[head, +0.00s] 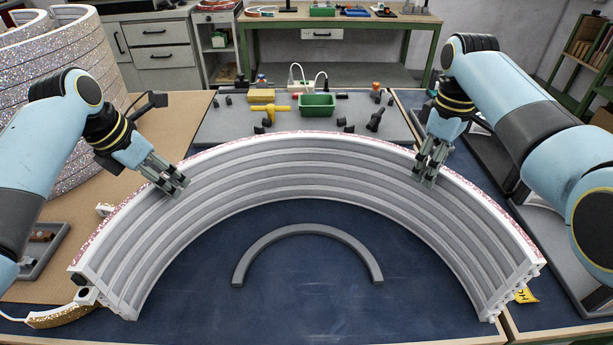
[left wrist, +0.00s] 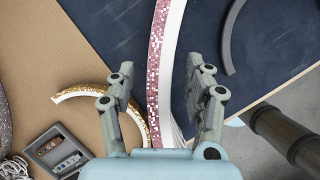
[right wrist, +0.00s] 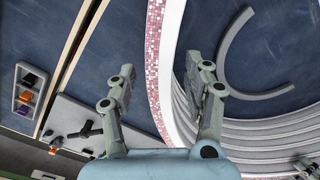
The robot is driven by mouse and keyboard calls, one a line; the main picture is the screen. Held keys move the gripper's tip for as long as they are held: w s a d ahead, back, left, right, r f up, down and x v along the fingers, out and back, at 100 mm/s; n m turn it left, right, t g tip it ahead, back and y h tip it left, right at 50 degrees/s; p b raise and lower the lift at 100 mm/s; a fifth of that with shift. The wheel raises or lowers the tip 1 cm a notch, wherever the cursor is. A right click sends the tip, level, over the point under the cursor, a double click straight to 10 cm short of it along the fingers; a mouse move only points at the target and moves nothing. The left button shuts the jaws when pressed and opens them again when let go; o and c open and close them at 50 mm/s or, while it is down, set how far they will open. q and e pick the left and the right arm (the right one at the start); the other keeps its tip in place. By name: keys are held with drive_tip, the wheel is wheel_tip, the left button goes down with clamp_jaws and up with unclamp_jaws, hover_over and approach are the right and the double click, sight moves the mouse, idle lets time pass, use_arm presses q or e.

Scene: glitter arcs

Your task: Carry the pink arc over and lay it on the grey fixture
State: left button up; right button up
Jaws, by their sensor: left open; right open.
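The pink arc (head: 310,150) is a large curved piece with pink glitter on its outer face and grey-white ridges inside. It spans the dark blue table top. The grey fixture (head: 305,230) looks to be the thin grey half-ring lying on the blue top inside the arc's curve. My left gripper (head: 172,182) is open at the arc's upper left. In the left wrist view its fingers (left wrist: 163,85) lie either side of the pink band (left wrist: 165,50). My right gripper (head: 430,170) is open at the upper right, its fingers (right wrist: 163,85) likewise either side of the band (right wrist: 155,50). Contact cannot be told.
A gold glitter arc (head: 65,317) lies by the arc's left end. Stacked glitter rings (head: 60,60) stand far left. A dark tray (head: 42,245) lies at left.

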use_arm(q)
drive_tip(key=shift+f, duration=0.1)
use_arm(e)
drive_tip(key=shift+f, duration=0.1)
use_arm(q)
drive_tip(key=shift+c, duration=0.3)
use_arm(e)
drive_tip(key=shift+c, duration=0.2)
use_arm(q)
clamp_jaws()
use_arm(e)
clamp_jaws()
